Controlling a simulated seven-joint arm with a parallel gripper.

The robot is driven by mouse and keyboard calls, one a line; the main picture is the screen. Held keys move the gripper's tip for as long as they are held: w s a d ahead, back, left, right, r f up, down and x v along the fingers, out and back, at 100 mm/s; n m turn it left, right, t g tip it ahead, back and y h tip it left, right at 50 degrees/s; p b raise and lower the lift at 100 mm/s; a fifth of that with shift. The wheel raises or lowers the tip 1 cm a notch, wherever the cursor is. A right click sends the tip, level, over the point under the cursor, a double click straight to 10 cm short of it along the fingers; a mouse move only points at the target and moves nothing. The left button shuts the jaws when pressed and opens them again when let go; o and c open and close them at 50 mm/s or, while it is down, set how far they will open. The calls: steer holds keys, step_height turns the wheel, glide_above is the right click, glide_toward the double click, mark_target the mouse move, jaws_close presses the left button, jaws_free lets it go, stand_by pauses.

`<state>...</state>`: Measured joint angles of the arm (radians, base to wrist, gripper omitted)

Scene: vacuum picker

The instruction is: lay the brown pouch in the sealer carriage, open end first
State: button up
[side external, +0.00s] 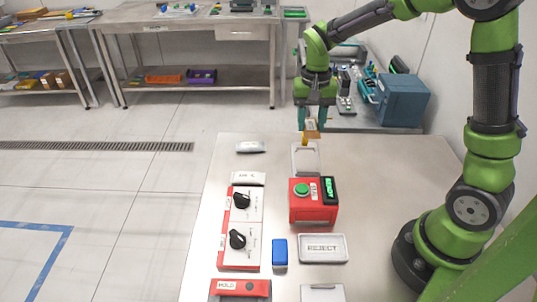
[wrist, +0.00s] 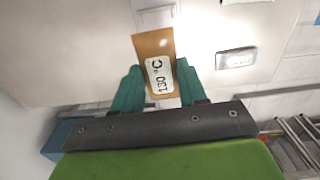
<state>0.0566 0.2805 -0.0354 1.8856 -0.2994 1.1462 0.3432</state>
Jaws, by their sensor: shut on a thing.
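My gripper (side external: 310,120) is shut on the brown pouch (side external: 313,133), above the far part of the steel table. In the wrist view the pouch (wrist: 152,43) stands out between the teal fingers (wrist: 158,78), with a white label that reads "130 C". Which end of the pouch is open cannot be told. A red sealer unit (side external: 313,213) with a green button and a dark display stands nearer the camera. A pale flat tray (side external: 305,158), which looks like the carriage, lies behind it, just below the pouch. Its edge also shows in the wrist view (wrist: 158,17).
A red-and-white panel with two black knobs (side external: 241,228) lies left of the sealer. A REJECT tray (side external: 323,247), a blue block (side external: 279,252) and a red HOLD piece (side external: 240,288) are in front. A small grey plate (side external: 251,147) lies at the far left.

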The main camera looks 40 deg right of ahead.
mark_target(306, 160)
step_height(306, 160, down, 10)
steer(key=shift+r, duration=0.1)
stand_by(0.4)
steer(key=o, duration=1)
steer(key=shift+f, duration=0.2)
steer(key=shift+o, duration=0.2)
